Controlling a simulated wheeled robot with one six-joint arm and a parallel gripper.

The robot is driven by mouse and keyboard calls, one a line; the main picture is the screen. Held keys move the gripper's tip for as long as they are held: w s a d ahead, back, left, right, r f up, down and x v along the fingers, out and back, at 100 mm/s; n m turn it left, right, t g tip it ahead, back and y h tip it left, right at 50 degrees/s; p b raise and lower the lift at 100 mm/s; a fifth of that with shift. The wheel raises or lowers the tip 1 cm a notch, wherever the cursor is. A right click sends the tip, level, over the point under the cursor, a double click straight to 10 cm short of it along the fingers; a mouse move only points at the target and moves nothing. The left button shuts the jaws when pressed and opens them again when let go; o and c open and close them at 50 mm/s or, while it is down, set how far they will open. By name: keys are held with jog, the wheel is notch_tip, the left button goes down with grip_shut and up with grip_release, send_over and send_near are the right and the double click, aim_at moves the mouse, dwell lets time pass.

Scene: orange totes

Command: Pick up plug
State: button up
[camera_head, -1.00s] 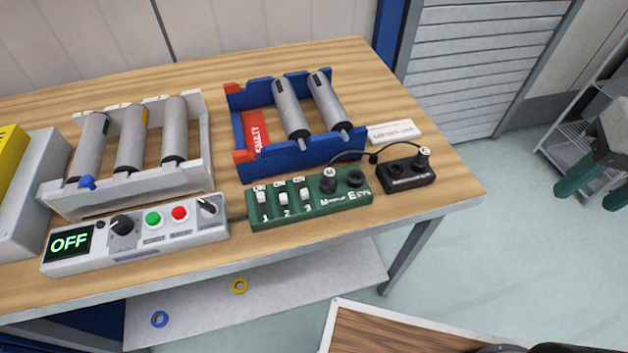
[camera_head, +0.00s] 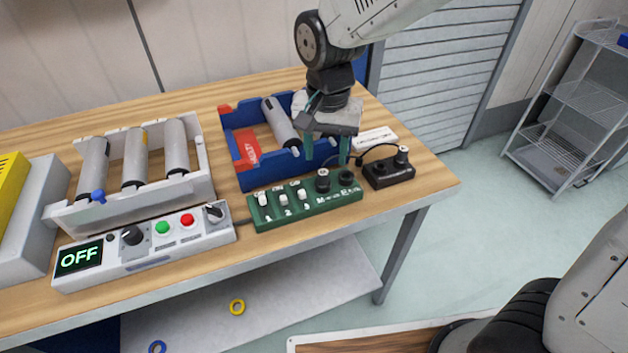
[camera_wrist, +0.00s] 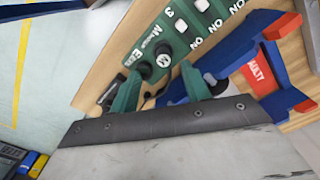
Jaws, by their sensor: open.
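A black plug (camera_head: 323,180) with a pale lettered top stands in the green switch box (camera_head: 270,212). It also shows in the wrist view (camera_wrist: 163,58). A thin black cable (camera_head: 370,150) joins it to a second plug (camera_head: 402,157) in the small black box (camera_head: 388,174). My gripper (camera_head: 327,152) has green fingers, spread apart and empty, pointing down by the right end of the blue tray. It is behind and above the first plug, apart from it. In the wrist view my fingers (camera_wrist: 162,86) straddle the direction of the plug. The second plug is not clearly seen there.
A white tray (camera_head: 205,180) of rollers and a control panel (camera_head: 150,255) reading OFF stand left. A white label block (camera_head: 375,137) lies behind the black box. The table's front strip (camera_head: 300,235) is clear.

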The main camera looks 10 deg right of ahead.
aim_at(323, 173)
notch_tip(323, 173, down, 5)
jog(key=shift+w+a, duration=0.1)
jog(key=shift+a, duration=0.05)
grip_shut()
jog(key=shift+r, duration=0.15)
jog(key=shift+r, duration=0.65)
notch_tip(323, 173, up, 2)
jog(key=shift+r, duration=0.15)
jog(key=s+d, duration=0.2)
jog(key=s, duration=0.5)
jog(key=s+d+r, duration=0.1)
jog(key=s+d, duration=0.1)
jog(key=s, duration=0.6)
jog(key=shift+s+d, duration=0.2)
jog(key=shift+d, duration=0.05)
